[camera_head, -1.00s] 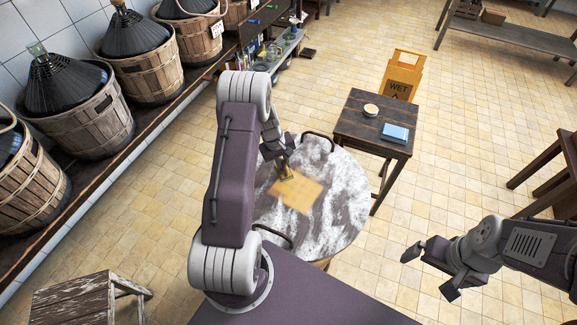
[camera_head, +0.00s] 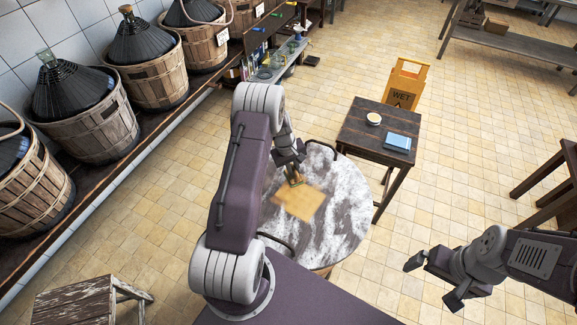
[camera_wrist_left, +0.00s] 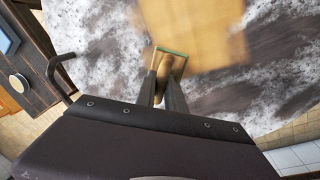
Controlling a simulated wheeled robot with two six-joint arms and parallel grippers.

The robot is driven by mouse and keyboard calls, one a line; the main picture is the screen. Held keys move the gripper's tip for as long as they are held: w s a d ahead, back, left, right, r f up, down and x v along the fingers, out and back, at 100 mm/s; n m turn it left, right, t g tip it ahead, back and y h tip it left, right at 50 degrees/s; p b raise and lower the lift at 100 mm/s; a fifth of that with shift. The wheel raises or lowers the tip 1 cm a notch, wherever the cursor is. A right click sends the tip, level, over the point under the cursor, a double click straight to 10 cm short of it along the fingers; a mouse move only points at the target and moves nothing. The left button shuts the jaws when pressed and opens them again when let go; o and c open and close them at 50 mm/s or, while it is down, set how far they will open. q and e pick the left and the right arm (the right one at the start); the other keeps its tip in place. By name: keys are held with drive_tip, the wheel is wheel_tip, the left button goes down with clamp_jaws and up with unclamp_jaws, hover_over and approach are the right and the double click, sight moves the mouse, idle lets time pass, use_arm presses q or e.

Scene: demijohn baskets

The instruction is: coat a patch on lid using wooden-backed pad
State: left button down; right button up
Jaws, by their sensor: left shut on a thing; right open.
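The lid (camera_head: 345,195) is a round, white-and-dark mottled disc with dark handles at its edge. A yellowish-tan square patch (camera_head: 299,204) lies on it; the patch also shows in the left wrist view (camera_wrist_left: 200,28). My left gripper (camera_head: 295,176) is shut on the wooden-backed pad (camera_wrist_left: 168,62), whose wooden back and green edge show between the fingers. The pad is at the patch's edge nearest the gripper; whether it touches the surface I cannot tell. My right gripper (camera_head: 431,281) is open and empty, off to the right above the floor.
A small dark table (camera_head: 360,133) beyond the lid holds a round tin (camera_head: 374,118) and a blue block (camera_head: 398,141). A yellow wet-floor sign (camera_head: 405,82) stands behind it. Demijohns in baskets (camera_head: 104,127) line the left shelf. A worn stool (camera_head: 75,306) stands lower left.

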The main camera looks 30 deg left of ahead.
use_arm(q)
drive_tip(key=shift+s+d+p, duration=0.2)
drive_tip(key=shift+d+p, duration=0.1)
drive_tip(key=shift+d, duration=1.9)
drive_tip(key=shift+s+d+p, duration=0.1)
drive_tip(key=shift+d+p, duration=0.2)
drive_tip(key=shift+d, duration=1.4)
drive_tip(key=shift+s+d, duration=0.1)
drive_tip(key=shift+d, duration=1.55)
drive_tip(key=shift+s+d+r+p, duration=0.1)
drive_tip(key=shift+d+p, duration=0.65)
drive_tip(key=shift+d, duration=0.95)
drive_tip(key=shift+a, duration=0.1)
